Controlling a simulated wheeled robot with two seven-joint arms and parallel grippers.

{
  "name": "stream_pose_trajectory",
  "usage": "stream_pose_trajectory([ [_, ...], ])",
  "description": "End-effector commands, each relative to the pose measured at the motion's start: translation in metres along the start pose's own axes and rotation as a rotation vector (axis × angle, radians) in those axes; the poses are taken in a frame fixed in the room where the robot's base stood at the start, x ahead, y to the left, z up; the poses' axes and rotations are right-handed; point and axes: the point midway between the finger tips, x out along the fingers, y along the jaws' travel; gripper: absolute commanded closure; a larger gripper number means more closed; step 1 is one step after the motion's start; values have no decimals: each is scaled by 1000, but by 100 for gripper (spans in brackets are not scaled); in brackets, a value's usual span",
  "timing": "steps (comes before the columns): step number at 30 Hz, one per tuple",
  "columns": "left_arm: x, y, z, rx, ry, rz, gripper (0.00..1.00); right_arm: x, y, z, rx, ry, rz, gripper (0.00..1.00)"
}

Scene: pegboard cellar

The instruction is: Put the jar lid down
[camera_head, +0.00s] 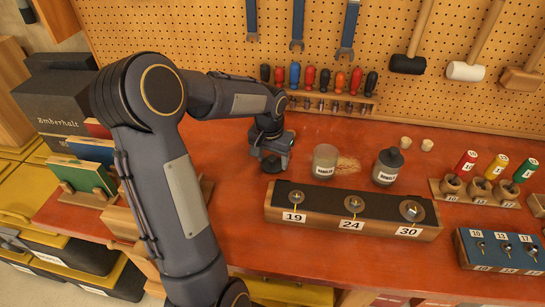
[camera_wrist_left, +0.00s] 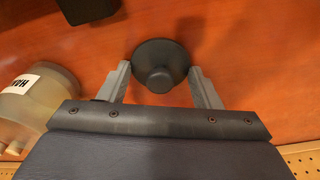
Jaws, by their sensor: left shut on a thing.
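The jar lid (camera_head: 271,164) is a dark round disc with a knob, also seen from above in the left wrist view (camera_wrist_left: 160,66). My left gripper (camera_head: 272,152) is shut on it, with a grey finger on either side of the lid in the wrist view (camera_wrist_left: 161,84). The lid is low over the red bench top, left of the jars; I cannot tell whether it touches the bench. An open clear jar (camera_head: 325,162) with a white label stands just right of it. It shows at the left edge of the wrist view (camera_wrist_left: 38,95). My right gripper is not in view.
A second jar (camera_head: 387,167) has its dark lid on. A wooden socket block (camera_head: 340,222) marked 19, 24, 30 lies in front. A screwdriver rack (camera_head: 330,103) stands behind, under the pegboard (camera_head: 400,95). Bare red bench top (camera_head: 235,225) lies left of the block.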

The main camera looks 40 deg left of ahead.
Motion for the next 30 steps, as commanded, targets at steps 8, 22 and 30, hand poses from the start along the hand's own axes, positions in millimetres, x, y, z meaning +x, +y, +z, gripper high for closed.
stream_pose_trajectory([
  [8, 1, 0, 0, 0, 0, 0, 20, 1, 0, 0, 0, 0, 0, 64],
  [22, -30, 0, -1, 0, 6, -1, 20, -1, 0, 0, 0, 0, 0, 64],
  [30, -89, 0, -1, -1, 6, 0, 20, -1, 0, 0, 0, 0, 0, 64],
])
